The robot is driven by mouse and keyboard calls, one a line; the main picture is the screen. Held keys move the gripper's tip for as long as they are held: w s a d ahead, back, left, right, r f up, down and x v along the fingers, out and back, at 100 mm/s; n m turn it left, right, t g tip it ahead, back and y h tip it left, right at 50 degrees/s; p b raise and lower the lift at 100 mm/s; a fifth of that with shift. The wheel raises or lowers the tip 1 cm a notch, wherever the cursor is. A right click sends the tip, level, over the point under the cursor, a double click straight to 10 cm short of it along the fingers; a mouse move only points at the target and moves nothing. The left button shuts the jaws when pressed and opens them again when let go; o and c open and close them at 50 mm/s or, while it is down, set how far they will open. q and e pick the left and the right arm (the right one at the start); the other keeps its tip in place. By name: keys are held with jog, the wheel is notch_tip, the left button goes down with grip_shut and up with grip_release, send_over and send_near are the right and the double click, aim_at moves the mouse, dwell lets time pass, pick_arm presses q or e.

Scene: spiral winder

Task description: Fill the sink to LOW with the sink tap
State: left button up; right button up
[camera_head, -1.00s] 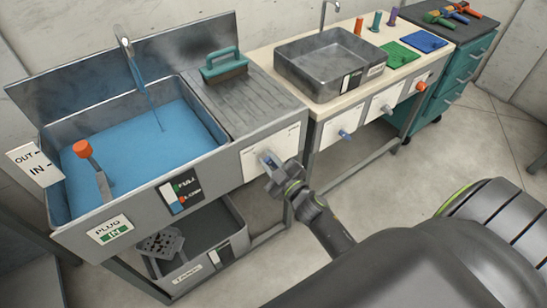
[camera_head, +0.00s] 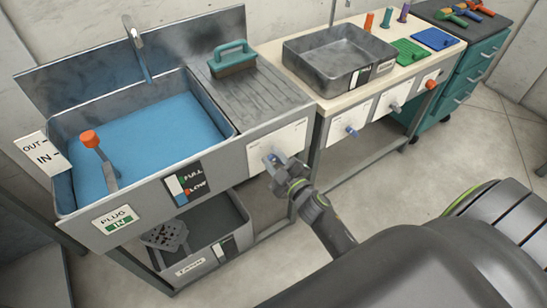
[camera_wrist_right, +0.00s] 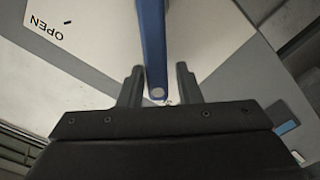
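The grey metal sink (camera_head: 225,112) at the left holds blue water (camera_head: 160,130). Its tap (camera_head: 134,32) rises at the back; I see no stream reaching the water surface. A FULL/LOW gauge (camera_head: 187,185) on the front shows a blue strip low in its column. The orange-knobbed plug lever (camera_head: 90,139) stands in the sink beside the OUT/IN sign (camera_head: 42,156); the plug label (camera_head: 115,220) reads IN. My right gripper (camera_head: 274,164) is at the white tap panel (camera_head: 291,137). In the right wrist view its fingers stand apart around a blue handle (camera_wrist_right: 152,45), with gaps on both sides. My left gripper is out of view.
A second, smaller sink (camera_head: 320,72) with its own panels stands to the right. A blue knob (camera_head: 351,131) and an orange knob (camera_head: 431,85) stick out there. A teal brush (camera_head: 232,60) lies on the drainboard. A grey bin (camera_head: 200,260) sits below.

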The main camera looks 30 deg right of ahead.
jog(key=shift+o, duration=0.7)
jog(key=s+d+b, duration=0.1)
jog(key=s+b, duration=0.1)
jog(key=s, duration=1.5)
jog(key=shift+s+d, duration=0.15)
jog(key=shift+s, duration=0.05)
